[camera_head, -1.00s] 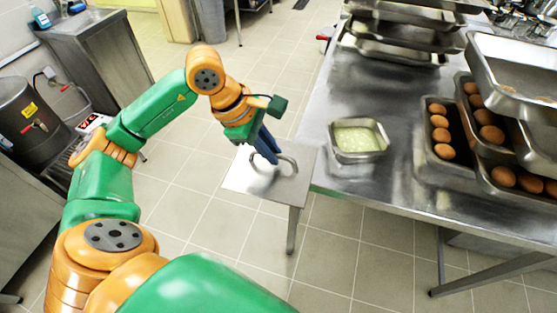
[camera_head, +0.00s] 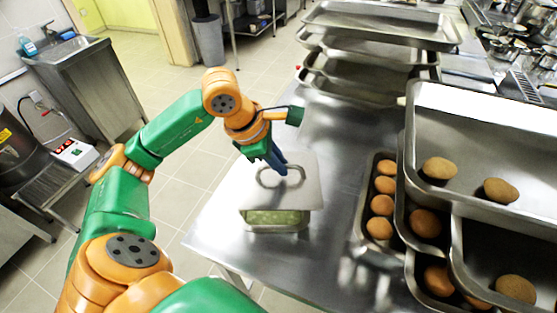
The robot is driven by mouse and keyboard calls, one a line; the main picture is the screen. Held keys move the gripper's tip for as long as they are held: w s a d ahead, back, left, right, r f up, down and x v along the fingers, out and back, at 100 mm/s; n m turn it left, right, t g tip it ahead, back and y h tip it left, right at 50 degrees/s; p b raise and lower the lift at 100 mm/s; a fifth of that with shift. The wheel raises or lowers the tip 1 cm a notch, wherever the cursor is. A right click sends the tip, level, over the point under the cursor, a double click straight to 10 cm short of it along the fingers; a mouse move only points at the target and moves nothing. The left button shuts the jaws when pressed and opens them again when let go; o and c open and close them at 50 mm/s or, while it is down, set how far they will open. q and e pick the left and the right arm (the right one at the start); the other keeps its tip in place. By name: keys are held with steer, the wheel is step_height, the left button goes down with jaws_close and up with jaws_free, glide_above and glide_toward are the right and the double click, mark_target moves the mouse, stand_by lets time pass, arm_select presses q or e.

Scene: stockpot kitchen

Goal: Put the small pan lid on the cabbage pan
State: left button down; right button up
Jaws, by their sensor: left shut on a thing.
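The small pan lid (camera_head: 303,197) is a flat square steel plate with an arched handle. My left gripper (camera_head: 279,168) is shut on the lid's handle from above. The lid is over the cabbage pan (camera_head: 275,228), a small steel pan with pale green cabbage. The pan's front side and some cabbage show below the lid's front edge; the rest is hidden under the lid. I cannot tell whether the lid touches the pan's rim. My right gripper is not in view.
A tray of brown round items (camera_head: 380,204) stands on the steel table (camera_head: 334,125) to the right. Larger stacked trays (camera_head: 482,118) are at the right, and more stacked pans (camera_head: 380,28) are at the back. The table is clear left of the cabbage pan.

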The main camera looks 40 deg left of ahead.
mark_target(270, 182)
arm_select(q)
steer(key=shift+w+d+f, duration=0.15)
steer(key=shift+w, duration=0.15)
steer(key=s, duration=0.1)
steer(key=s+a+f+b, duration=0.1)
steer(key=s+a+b, duration=0.1)
steer(key=shift+s+f, duration=0.3)
steer(key=shift+s, duration=0.05)
steer(key=b+x, duration=0.3)
steer(key=x, duration=0.1)
steer(key=shift+f+b, duration=0.3)
steer(key=shift+b, duration=0.1)
steer(key=shift+s+a+r, duration=0.15)
steer(key=shift+s+a, duration=0.05)
steer(key=shift+s, duration=0.1)
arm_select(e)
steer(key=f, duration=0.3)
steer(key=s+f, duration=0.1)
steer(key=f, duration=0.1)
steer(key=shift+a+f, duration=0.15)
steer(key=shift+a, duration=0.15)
arm_select(q)
steer(key=shift+w+d, duration=0.1)
steer(key=shift+w, duration=0.1)
steer(key=shift+f+b, duration=0.25)
steer(key=shift+b, duration=0.05)
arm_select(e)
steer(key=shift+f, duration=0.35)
